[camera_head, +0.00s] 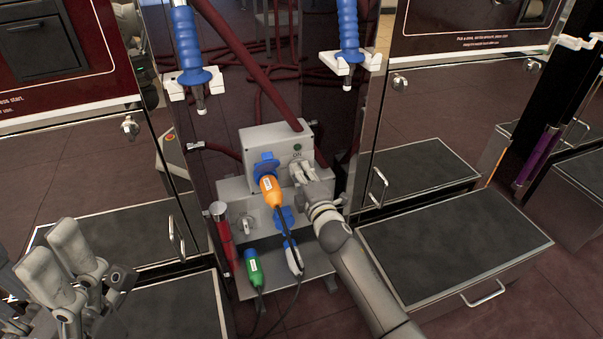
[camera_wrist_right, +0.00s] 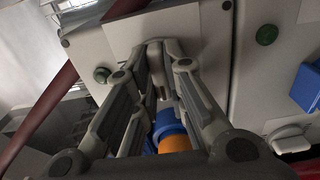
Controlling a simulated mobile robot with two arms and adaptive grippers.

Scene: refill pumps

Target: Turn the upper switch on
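The upper grey switch box (camera_head: 262,138) has a green light (camera_head: 297,147) and the label ON on its front. An orange plug (camera_head: 271,190) sits in its blue socket. My right gripper (camera_head: 301,171) is at the box front, right of the plug. In the right wrist view its fingertips (camera_wrist_right: 160,52) close in on the pale upper switch (camera_wrist_right: 158,76), which is mostly hidden between them; its turn angle cannot be told. My left gripper (camera_head: 75,252) is at the lower left, away from the boxes, its fingers apart and empty.
A lower grey box has its own switch (camera_head: 247,223) and a blue socket (camera_head: 286,217). Blue pump handles (camera_head: 186,42) hang above. A dark red hose (camera_head: 248,62) crosses above the upper box. Drawers flank both sides.

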